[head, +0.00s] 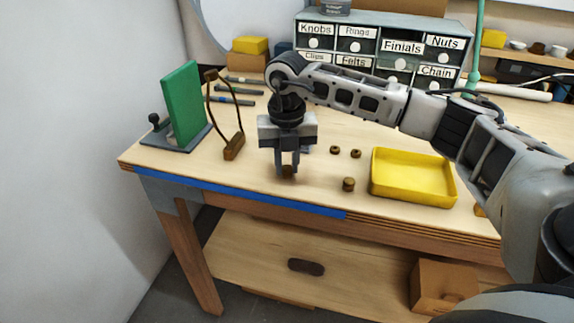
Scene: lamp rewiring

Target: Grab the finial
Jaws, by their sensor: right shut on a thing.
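My right gripper (287,167) reaches in from the right and points down over the front of the workbench. It is shut on a small brown piece (287,172), which looks like the finial; the fingers hide part of it. The piece is low, at or just above the bench top; I cannot tell if it touches. Another small brown knob-like piece (348,184) stands on the bench to the right. My left gripper does not show.
A yellow tray (412,198) lies to the right. Two small brass rings (346,152) lie behind the knob-like piece. A green panel on a stand (183,105) and a brown cord with a plug (234,146) are at left. A labelled drawer cabinet (383,25) stands behind.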

